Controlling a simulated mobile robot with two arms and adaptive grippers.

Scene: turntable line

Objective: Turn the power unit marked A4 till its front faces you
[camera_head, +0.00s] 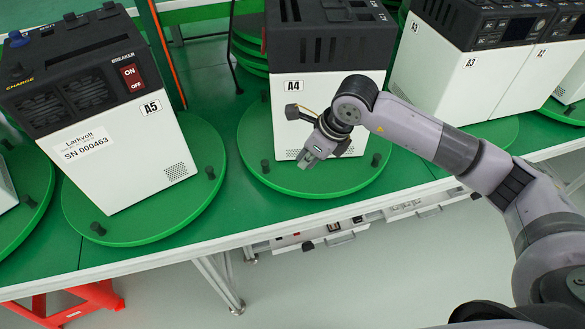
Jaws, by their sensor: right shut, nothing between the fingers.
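The power unit marked A4 (310,88) has a dark top and a white lower body. It stands on a round green turntable (330,187) at the middle of the bench. Its narrow side with the A4 label faces me; I see no display or switch on that side. Dark pegs (377,160) stand up near the turntable's rim. My right gripper (306,160) is shut and empty, low in front of the unit and over the near part of the turntable. Whether it touches anything is unclear. My right arm hides part of the unit's lower side. My left gripper is out of view.
Unit A5 (120,150) stands on its own turntable (200,145) to the left. Units A3 (445,75) and A2 (535,75) stand to the right. An orange-red strip and post rise between A5 and A4. A red stool (80,302) is below the bench.

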